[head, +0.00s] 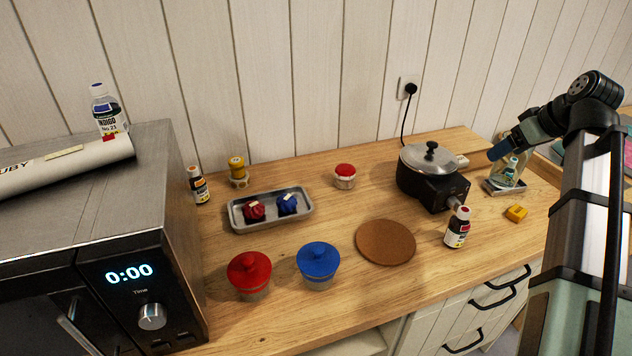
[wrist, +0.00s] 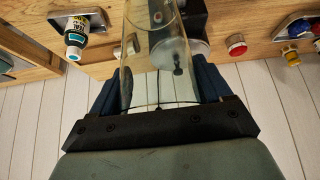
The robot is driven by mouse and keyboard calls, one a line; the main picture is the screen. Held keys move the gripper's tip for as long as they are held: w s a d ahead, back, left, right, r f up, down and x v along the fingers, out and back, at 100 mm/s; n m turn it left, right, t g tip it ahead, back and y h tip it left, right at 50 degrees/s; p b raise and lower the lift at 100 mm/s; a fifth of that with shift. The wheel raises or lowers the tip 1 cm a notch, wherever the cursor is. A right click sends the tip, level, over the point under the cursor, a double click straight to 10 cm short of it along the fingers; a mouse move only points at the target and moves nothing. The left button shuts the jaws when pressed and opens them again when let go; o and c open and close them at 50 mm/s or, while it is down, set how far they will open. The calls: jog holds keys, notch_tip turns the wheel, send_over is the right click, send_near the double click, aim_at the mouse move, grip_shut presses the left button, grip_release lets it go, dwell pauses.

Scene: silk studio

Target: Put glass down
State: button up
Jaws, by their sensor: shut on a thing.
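My gripper (head: 500,148) is at the right of the head view, near the wall end of the counter. It is shut on a clear glass (wrist: 153,55), which fills the space between the two blue fingers (wrist: 155,92) in the wrist view. In the head view the glass (head: 518,172) is hard to make out against the things behind it. It appears above or in front of a small metal tray (head: 492,187); whether it touches the tray, I cannot tell. A teal-capped bottle (wrist: 75,38) stands on that tray, beside the glass in the wrist view.
A hot plate with a lidded pot (head: 430,162) stands left of my gripper. A round cork mat (head: 386,243) is bare. Jars and another tray (head: 236,217) stand farther left.

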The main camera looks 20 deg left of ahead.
jog(key=w+a+n+g+y, duration=0.1)
jog(key=w+a+n+g, duration=0.2)
jog(key=a, duration=2.8)
jog(key=s+a+n, duration=0.2)
jog(key=s+a, duration=0.1)
jog(key=a, duration=0.9)
jog(key=s+a+n, duration=0.2)
jog(key=s+a, duration=0.1)
jog(key=a, duration=0.8)
jog(key=shift+y, duration=0.3)
jog(key=shift+s+d+f, duration=0.1)
jog(key=shift+f, duration=3.7)
jog(key=shift+d+f, duration=0.1)
jog(key=shift+f, duration=3.65)
jog(key=shift+f, duration=0.1)
jog(key=o, duration=1.1)
